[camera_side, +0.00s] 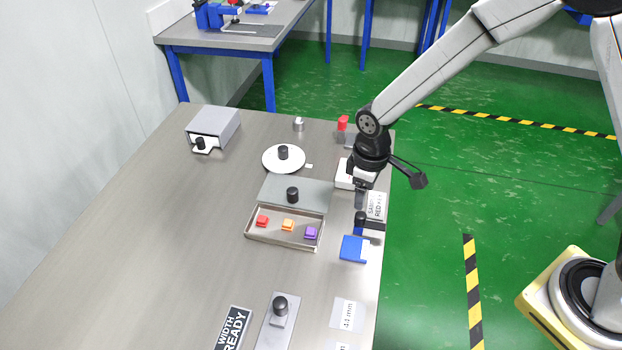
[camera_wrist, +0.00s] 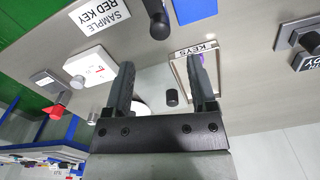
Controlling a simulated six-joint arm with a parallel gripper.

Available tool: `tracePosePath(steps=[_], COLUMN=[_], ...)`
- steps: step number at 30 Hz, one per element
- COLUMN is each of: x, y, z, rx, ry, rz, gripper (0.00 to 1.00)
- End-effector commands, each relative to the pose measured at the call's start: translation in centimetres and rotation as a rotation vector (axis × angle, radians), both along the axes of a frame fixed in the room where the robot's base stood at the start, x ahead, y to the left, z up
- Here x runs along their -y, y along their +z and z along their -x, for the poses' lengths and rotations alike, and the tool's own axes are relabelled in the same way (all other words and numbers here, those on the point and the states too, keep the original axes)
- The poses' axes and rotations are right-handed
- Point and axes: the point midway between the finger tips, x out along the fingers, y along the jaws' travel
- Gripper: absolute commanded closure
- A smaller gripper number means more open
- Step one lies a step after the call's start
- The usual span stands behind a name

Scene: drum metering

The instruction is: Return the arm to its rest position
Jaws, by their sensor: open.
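My gripper (camera_side: 360,197) hangs from the arm at the right side of the table, above the area by the white block (camera_side: 342,182) and the "SAMPLE RED KEY" card (camera_side: 376,205). In the wrist view, its two dark fingers stand apart with nothing held between them (camera_wrist: 162,75). The arm reaches in from the upper right, over the table's right edge. The fingertips' exact height above the table is hard to tell.
A keys tray (camera_side: 282,244) holds red, orange and purple pieces. Behind it are a grey plate (camera_side: 312,193) and a white disc (camera_side: 271,161) with black knobs. A blue block (camera_side: 352,248), red knob (camera_side: 342,122) and grey box (camera_side: 215,124) stand nearby. The table's left front is clear.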

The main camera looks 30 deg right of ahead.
Motion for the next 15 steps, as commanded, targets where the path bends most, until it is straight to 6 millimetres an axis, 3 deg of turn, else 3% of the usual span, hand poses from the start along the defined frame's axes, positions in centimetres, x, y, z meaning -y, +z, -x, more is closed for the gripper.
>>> tracePosePath(steps=[10, 15], x=[0.2, 1.2], y=[0.1, 1.1], z=[0.1, 0.7], rx=[0.003, 0.021], ry=[-0.007, -0.049], rz=[-0.001, -0.006], gripper=[0.28, 0.28])
